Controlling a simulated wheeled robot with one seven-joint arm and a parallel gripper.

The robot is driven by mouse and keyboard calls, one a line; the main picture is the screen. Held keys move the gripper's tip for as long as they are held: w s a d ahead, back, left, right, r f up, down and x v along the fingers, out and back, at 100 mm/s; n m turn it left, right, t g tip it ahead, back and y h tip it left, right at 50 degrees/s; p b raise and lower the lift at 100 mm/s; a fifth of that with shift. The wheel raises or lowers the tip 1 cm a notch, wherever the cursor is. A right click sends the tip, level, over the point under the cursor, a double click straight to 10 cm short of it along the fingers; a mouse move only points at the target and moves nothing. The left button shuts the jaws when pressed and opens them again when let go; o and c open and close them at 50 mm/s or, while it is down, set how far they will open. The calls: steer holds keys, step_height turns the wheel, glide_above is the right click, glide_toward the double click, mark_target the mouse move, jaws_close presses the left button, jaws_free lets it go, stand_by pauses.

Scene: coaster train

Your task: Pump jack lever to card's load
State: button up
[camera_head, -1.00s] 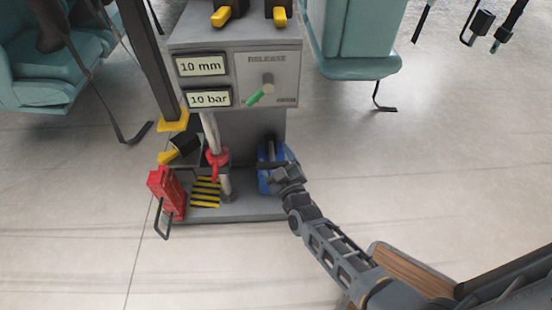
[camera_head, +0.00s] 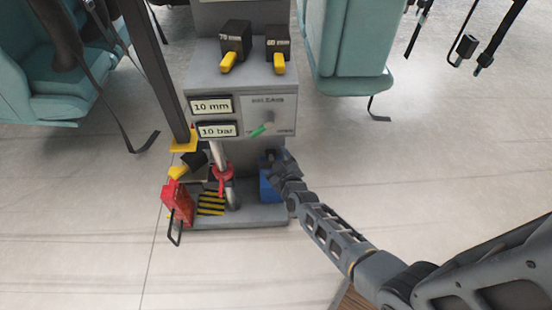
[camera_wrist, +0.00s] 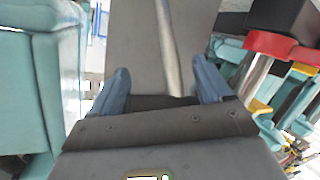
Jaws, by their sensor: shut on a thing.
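The blue jack pump (camera_head: 268,188) stands on the right side of the grey base plate. My gripper (camera_head: 278,164) is at its top, just under the console (camera_head: 240,105), and hides most of the lever in the head view. The upper display (camera_head: 211,106) reads 10 mm and the lower display (camera_head: 218,130) reads 10 bar. I see no readable card.
A red block with a loop handle (camera_head: 178,204), a striped plate (camera_head: 211,203) and a post with a red collar (camera_head: 223,174) stand left of the pump. Two yellow-handled black blocks (camera_head: 235,42) sit on top. Teal seats (camera_head: 347,50) flank the console; floor at right is open.

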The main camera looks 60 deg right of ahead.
mark_target(273, 159)
steer(key=shift+w+d+r+p, duration=0.2)
steer(key=shift+w+r+p, duration=0.1)
steer(key=shift+r+p, duration=0.2)
steer(key=shift+w+d+r+p, duration=0.15)
steer(key=shift+w+r+p, duration=0.2)
steer(key=shift+r, duration=0.15)
steer(key=shift+w+d+r+p, duration=0.35)
steer(key=shift+w+d, duration=0.1)
steer(key=shift+d, duration=0.05)
steer(key=shift+c, duration=0.3)
steer(key=o, duration=1.4)
steer(key=shift+f, duration=0.1)
steer(key=shift+s+f, duration=0.1)
steer(key=shift+s+y, duration=0.1)
steer(key=shift+y, duration=0.2)
steer(key=p+v, duration=0.2)
steer(key=v, duration=0.5)
steer(key=shift+s+a, duration=0.15)
steer(key=shift+a, duration=0.1)
